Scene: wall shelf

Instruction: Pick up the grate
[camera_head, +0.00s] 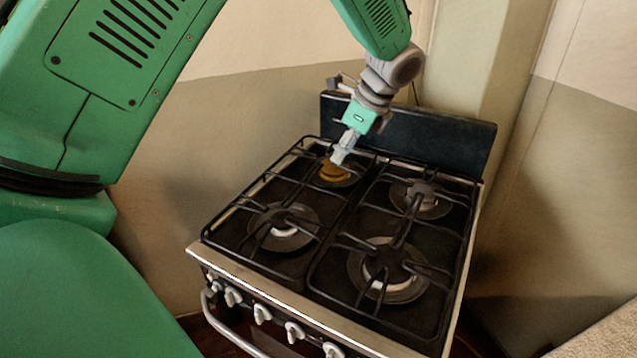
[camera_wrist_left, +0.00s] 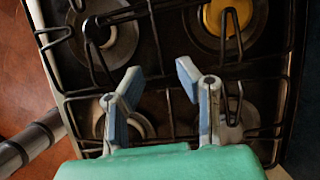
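Two black wire grates lie on the stove top: the left grate (camera_head: 289,209) and the right grate (camera_head: 400,237). Both seem to lie flat over the burners. My left gripper (camera_head: 341,155) points down over the back of the left grate in the head view, near the yellowish back-left burner. In the left wrist view my left gripper (camera_wrist_left: 158,80) has its two fingers spread apart, with nothing between them but the grate bars behind. The left grate (camera_wrist_left: 90,60) also shows there. I cannot tell whether the fingertips touch a bar. My right gripper is not in view.
The stove (camera_head: 270,295) has a dark upright back panel (camera_head: 440,137) behind the burners. White knobs (camera_head: 262,314) and a handle (camera_head: 235,335) line its front. Walls stand close behind the stove.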

